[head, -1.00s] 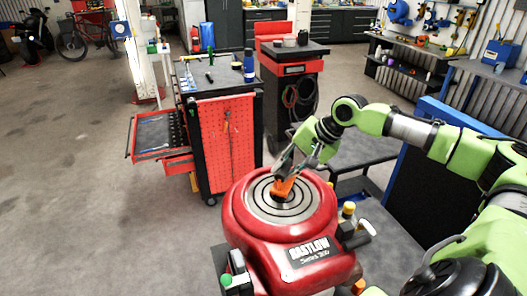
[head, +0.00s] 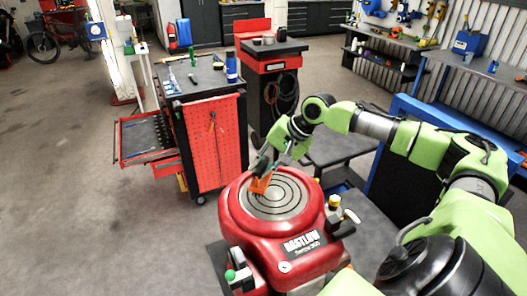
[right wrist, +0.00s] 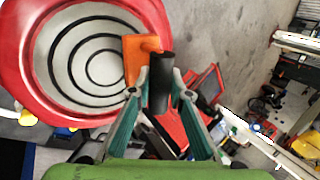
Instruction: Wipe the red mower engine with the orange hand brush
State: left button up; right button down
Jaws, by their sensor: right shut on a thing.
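The red mower engine (head: 247,226) stands in the lower middle of the head view. Its round grey top (head: 285,203) with dark rings faces up. My right gripper (head: 262,167) is shut on the dark handle of the orange hand brush (head: 260,185). The brush is at the far left part of the grey top; I cannot tell if it touches. In the right wrist view the gripper (right wrist: 160,80) has its fingers on both sides of the handle, and the orange brush head (right wrist: 138,56) overlaps the edge of the ringed top. My left gripper is not in view.
A red tool cart (head: 215,140) with an open drawer (head: 145,138) stands behind the engine to the left. A red and black cabinet (head: 272,75) is behind it. A blue-framed bench (head: 420,110) is at right. The floor at left is clear.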

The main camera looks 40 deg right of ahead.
notch_tip(320, 180, up, 3)
jog(key=shift+w+f+p, duration=0.1)
jog(key=shift+p, duration=0.7)
jog(key=shift+a+r, duration=0.1)
jog(key=shift+r, duration=0.95)
